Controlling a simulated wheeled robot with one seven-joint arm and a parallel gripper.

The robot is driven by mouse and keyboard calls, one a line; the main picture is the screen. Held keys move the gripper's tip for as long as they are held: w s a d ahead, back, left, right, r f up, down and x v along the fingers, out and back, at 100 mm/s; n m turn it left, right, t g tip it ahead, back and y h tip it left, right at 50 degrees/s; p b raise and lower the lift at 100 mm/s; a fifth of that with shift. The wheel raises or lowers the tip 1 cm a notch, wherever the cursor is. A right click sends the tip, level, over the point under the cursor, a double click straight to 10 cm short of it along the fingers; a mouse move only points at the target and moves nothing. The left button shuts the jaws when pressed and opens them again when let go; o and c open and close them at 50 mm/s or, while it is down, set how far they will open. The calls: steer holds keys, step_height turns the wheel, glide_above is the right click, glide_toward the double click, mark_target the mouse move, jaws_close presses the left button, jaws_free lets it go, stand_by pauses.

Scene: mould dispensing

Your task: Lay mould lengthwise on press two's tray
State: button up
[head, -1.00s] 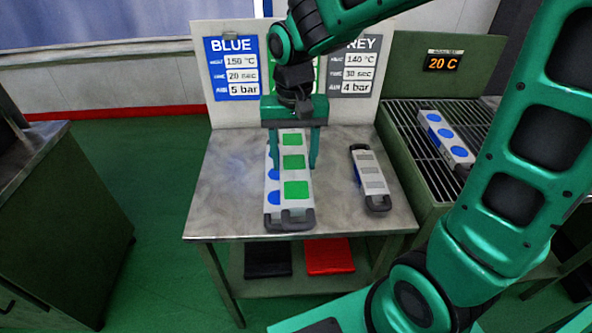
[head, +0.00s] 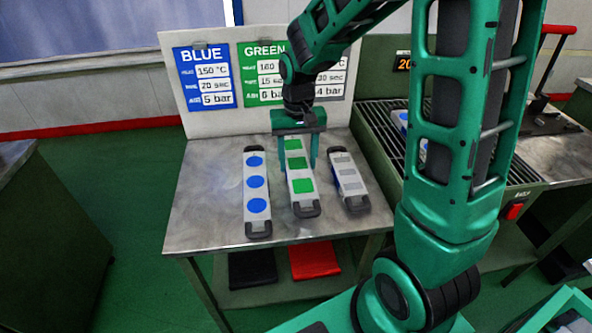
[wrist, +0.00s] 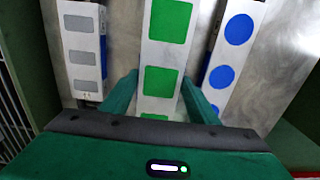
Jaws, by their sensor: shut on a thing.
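The mould with green squares (head: 301,187) is over the steel table (head: 190,212), between a mould with blue discs (head: 257,183) and one with grey rectangles (head: 346,178). My gripper (head: 299,165) points down with a finger on each side of the green-square mould and is shut on it. In the wrist view the green-square mould (wrist: 160,55) runs lengthwise between the two fingers. I cannot tell how far it is above the table. No tray marked as press two's is readable here.
A slatted rack (head: 375,125) stands right of the table, with another blue-disc mould (head: 402,120) partly hidden by my arm. Further right is a bench machine with a red-topped handle (head: 558,30). Black (head: 252,268) and red (head: 314,259) items lie on the lower shelf.

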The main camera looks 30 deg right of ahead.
steer(key=shift+w+d+f, duration=0.15)
steer(key=shift+f, duration=1.9)
steer(key=o, duration=1.7)
steer(key=shift+f, duration=0.1)
